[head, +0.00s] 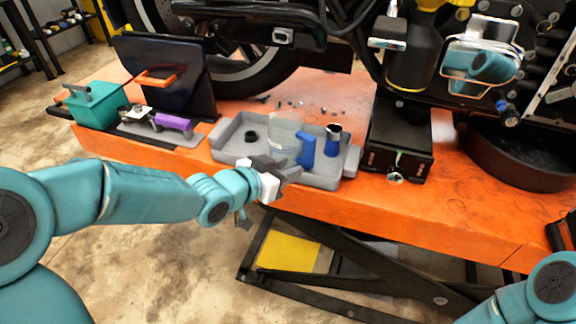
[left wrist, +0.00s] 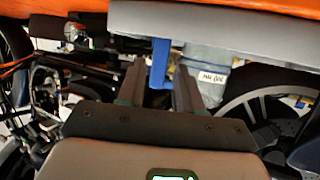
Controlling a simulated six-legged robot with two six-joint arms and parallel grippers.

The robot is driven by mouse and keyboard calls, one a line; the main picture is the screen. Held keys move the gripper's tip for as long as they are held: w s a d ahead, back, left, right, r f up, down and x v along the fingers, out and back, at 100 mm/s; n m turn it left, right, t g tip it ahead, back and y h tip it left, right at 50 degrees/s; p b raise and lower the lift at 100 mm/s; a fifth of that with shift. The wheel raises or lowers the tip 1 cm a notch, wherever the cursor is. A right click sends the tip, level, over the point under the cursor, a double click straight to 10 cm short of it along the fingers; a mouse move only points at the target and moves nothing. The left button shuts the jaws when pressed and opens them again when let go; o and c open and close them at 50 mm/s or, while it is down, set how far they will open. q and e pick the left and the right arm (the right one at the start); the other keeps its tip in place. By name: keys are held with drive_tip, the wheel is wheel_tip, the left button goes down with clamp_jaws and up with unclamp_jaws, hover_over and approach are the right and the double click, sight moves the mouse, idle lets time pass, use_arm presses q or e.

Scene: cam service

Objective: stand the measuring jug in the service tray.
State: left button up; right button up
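The measuring jug (head: 285,130) is translucent with a blue handle (head: 306,150). It appears upright within the grey service tray (head: 228,154); its base is hidden behind the tray's front wall and my gripper. My left gripper (head: 288,170) is at the tray's front edge, below and in front of the jug. The left wrist view appears upside down: the jug (left wrist: 205,82) and its blue handle (left wrist: 160,64) lie beyond the fingers. The fingers stand apart, with the handle showing between them and gaps at both sides. My right gripper is out of the head view.
The tray also holds a blue dark-topped cylinder (head: 333,140) and a black ring-like part (head: 251,137). A black box (head: 400,145) stands right of the tray. A purple-handled tool (head: 174,124) and teal box (head: 96,104) are left. A motorcycle looms behind.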

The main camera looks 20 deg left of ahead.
use_arm(q)
drive_tip(key=shift+s+a+r, duration=0.25)
drive_tip(key=shift+s, duration=0.35)
